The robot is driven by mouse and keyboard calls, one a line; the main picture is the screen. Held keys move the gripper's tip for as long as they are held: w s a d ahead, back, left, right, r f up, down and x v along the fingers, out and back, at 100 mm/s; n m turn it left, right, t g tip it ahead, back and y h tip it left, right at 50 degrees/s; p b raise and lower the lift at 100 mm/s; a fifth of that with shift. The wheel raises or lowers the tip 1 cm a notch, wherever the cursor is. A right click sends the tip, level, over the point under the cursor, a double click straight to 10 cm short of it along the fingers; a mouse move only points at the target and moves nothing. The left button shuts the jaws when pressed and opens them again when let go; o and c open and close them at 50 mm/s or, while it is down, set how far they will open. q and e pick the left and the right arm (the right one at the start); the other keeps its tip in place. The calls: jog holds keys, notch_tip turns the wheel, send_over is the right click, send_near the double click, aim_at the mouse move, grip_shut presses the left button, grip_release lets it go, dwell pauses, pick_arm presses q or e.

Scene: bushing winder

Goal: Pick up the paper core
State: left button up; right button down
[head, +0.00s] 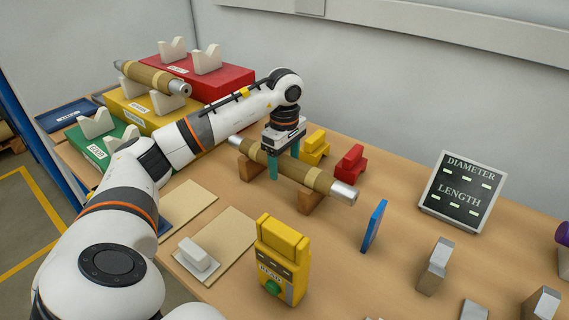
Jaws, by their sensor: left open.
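A brown paper core (308,175) with bare metal ends lies level across two wooden supports on the table. My left gripper (283,168) is above its middle, pointing down, with its two teal fingers apart. One finger is in front of the core; the other is partly hidden, and the fingers appear to straddle the core. I cannot tell whether they touch it. A second, similar brown core (150,76) rests on white cradles of the yellow block (150,108) at the back left. My right gripper is not in view.
Red (215,80) and green (100,152) blocks with white cradles flank the yellow one. Small yellow (316,146) and red (350,164) pieces sit behind the core. A yellow device (282,262), blue plate (374,226) and "DIAMETER LENGTH" board (463,192) stand nearby.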

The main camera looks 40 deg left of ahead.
pick_arm(q)
jog(key=shift+r, duration=0.15)
grip_shut()
